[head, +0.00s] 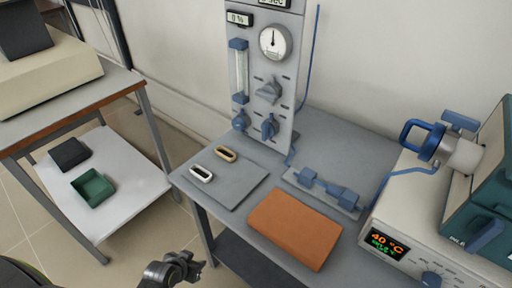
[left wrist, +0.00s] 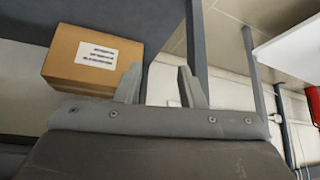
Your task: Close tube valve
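A blue valve block with knobs (head: 343,196) sits on a grey plate on the bench, with a blue tube running from it to the right. A larger blue looped handle (head: 420,140) is on the metal end fitting of the furnace. I cannot tell for sure which of these is the tube valve, or its open or shut state. My left gripper (head: 188,268) is low at the front left of the bench, well away from both. In the left wrist view its two fingers (left wrist: 160,85) stand apart with nothing between them. My right gripper is not in view.
A gas panel (head: 285,85) with a dial and blue knobs stands at the back. An orange block (head: 294,228) and a grey mat (head: 222,192) lie on the bench. A furnace with a 40 °C display (head: 385,243) stands right. A cardboard box (left wrist: 85,60) shows in the wrist view.

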